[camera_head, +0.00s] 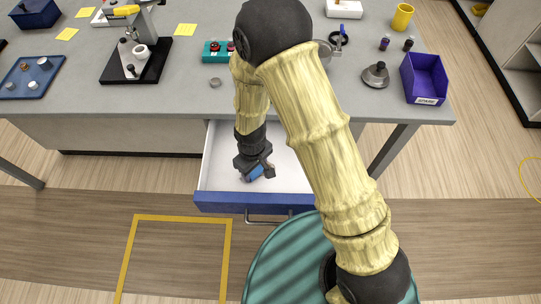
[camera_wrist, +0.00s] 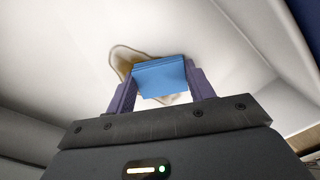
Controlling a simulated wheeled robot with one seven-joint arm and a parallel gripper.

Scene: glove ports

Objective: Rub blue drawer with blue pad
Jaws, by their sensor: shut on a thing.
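The blue drawer (camera_head: 225,203) stands pulled open under the workbench, with a blue front and a white inside. My gripper (camera_head: 258,173) reaches down into it, near the front. It is shut on the blue pad (camera_wrist: 160,78), whose sides are between the two fingers in the wrist view; the pad also shows in the head view (camera_head: 255,174). A brown-edged stain (camera_wrist: 121,57) on the drawer's white floor shows around the pad and is partly hidden by it. I cannot tell whether the pad touches the floor.
The grey workbench (camera_head: 185,95) overhangs the drawer's back. On it are a microscope-like stand (camera_head: 137,60), a blue tray (camera_head: 30,77), a teal rack (camera_head: 217,57), a purple bin (camera_head: 424,80) and a yellow cup (camera_head: 402,17). A yellow floor outline (camera_head: 180,218) lies front left on open floor.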

